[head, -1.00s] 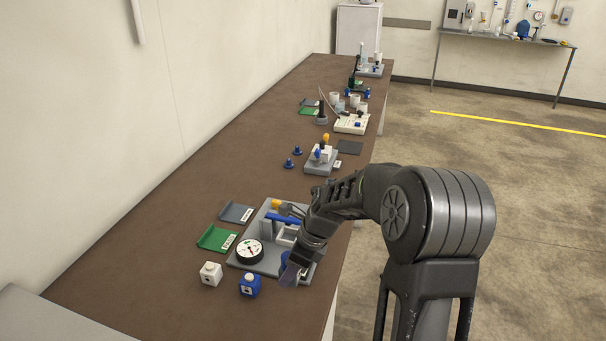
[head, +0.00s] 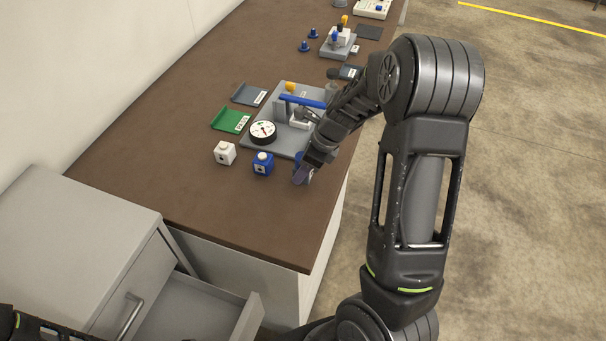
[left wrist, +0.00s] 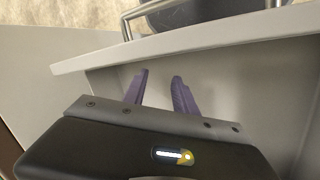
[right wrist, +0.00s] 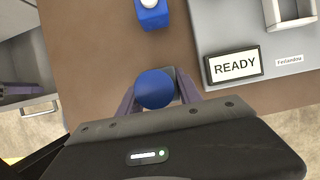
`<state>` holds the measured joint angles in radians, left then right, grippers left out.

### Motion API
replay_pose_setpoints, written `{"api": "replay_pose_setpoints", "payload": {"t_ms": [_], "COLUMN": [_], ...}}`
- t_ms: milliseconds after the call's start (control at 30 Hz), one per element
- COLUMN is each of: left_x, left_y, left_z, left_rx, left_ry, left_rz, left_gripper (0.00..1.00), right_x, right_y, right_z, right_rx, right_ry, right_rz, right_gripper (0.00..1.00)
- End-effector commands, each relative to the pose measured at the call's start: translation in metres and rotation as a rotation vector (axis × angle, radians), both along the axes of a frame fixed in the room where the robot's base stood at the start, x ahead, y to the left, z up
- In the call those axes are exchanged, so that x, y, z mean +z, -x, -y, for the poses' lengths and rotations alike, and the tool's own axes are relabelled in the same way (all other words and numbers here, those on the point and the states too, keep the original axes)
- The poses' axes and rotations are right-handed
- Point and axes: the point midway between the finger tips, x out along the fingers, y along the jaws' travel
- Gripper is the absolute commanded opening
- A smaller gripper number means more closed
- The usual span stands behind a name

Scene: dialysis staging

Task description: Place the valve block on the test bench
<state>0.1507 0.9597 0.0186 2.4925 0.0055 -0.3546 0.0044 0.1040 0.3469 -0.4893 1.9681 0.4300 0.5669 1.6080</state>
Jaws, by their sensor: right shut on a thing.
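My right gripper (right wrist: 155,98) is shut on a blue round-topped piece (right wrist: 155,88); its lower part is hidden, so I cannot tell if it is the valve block. In the head view the right gripper (head: 303,172) is at the near right corner of the grey test bench plate (head: 285,146). The plate carries a gauge (head: 262,132), a blue bar (head: 302,101) and a READY sign (right wrist: 233,66). A blue cube (head: 263,165) and a white cube (head: 225,153) stand on the counter in front of the plate. My left gripper (left wrist: 160,84) is open and empty at a drawer.
The open drawer (head: 190,308) of a grey cabinet (head: 70,225) juts out near the counter's front edge. Green (head: 231,120) and grey (head: 249,94) trays lie left of the plate. More fixtures stand farther back. The brown counter (head: 200,195) is clear at its near end.

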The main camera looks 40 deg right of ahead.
Motion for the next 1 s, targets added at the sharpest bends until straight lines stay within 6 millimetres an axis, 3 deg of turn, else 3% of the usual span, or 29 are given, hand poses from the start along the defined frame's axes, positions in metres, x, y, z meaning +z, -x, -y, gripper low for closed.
{"api": "replay_pose_setpoints", "payload": {"t_ms": [167,567,600,833,1000], "left_x": [-0.004,-0.006,-0.005,-0.005,-0.005], "left_y": [-0.001,-0.001,-0.001,-0.001,-0.001], "left_z": [0.0,0.0,0.0,0.0,0.0], "left_rx": [-0.001,0.0,0.0,0.0,0.0], "left_ry": [0.001,0.002,0.002,0.002,0.002], "left_rz": [0.001,0.003,0.003,0.003,0.003], "left_gripper": [0.34,0.34,0.34,0.34,0.34], "right_x": [-0.024,-0.029,-0.028,-0.028,-0.028], "right_y": [0.0,0.0,0.0,0.0,0.0], "right_z": [0.0,0.0,0.0,0.0,0.0], "right_rx": [0.0,0.0,0.001,0.001,0.001], "right_ry": [0.0,0.0,0.0,0.0,0.0], "right_rz": [-0.001,0.0,0.0,0.0,0.0], "right_gripper": [0.0,0.0,0.44,0.63,0.63]}}
